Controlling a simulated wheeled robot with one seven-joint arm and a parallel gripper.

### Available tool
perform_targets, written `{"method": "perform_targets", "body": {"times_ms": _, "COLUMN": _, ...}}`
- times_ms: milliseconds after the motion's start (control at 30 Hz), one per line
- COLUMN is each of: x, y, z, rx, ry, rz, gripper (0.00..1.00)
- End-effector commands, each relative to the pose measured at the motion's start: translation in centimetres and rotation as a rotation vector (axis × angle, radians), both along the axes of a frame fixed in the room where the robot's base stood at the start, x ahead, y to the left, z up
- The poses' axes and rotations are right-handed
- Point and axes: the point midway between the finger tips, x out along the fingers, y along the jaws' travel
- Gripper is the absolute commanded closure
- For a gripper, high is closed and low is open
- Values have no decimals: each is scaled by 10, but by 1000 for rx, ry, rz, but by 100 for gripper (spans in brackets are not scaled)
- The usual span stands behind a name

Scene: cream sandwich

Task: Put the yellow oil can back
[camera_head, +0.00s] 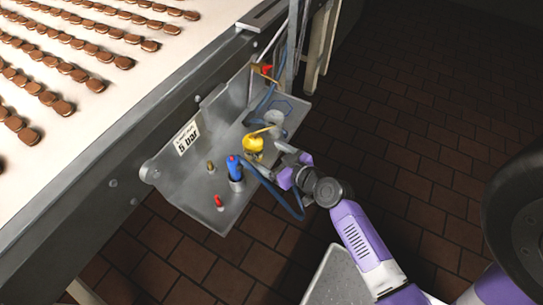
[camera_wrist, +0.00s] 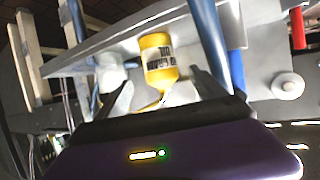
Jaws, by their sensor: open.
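The yellow oil can (camera_head: 253,144) stands on the metal shelf (camera_head: 191,172) fixed to the conveyor's side. In the wrist view the can (camera_wrist: 158,58) appears upside down, with dark lettering and its thin spout toward my gripper. My gripper (camera_head: 284,152) is just right of the can in the head view. In the wrist view its two fingers (camera_wrist: 160,80) are apart, with the can between or just beyond their tips. I cannot tell whether either finger touches it. A blue hexagon outline (camera_head: 291,101) is marked on the shelf's far part.
A blue hose (camera_head: 275,192) loops near my gripper. A small red piece (camera_head: 219,201), a brass fitting (camera_head: 210,166) and a pale round item (camera_head: 275,117) are also on the shelf. The conveyor carries chocolate pieces.

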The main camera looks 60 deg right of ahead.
Motion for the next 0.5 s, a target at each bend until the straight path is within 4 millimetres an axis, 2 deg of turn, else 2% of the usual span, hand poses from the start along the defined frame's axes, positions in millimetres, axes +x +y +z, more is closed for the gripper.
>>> {"method": "perform_targets", "body": {"times_ms": 167, "x": -5, "y": 2, "z": 3, "rx": 0, "ry": 0, "rz": 1, "gripper": 20}}
{"method": "perform_targets", "body": {"times_ms": 267, "x": -12, "y": 11, "z": 1, "rx": 2, "ry": 8, "rz": 1, "gripper": 20}}
{"method": "perform_targets", "body": {"times_ms": 367, "x": -31, "y": 33, "z": -1, "rx": -2, "ry": 27, "rz": 4, "gripper": 20}}
{"method": "perform_targets", "body": {"times_ms": 500, "x": -75, "y": 77, "z": 8, "rx": -16, "ry": 44, "rz": 15, "gripper": 20}}
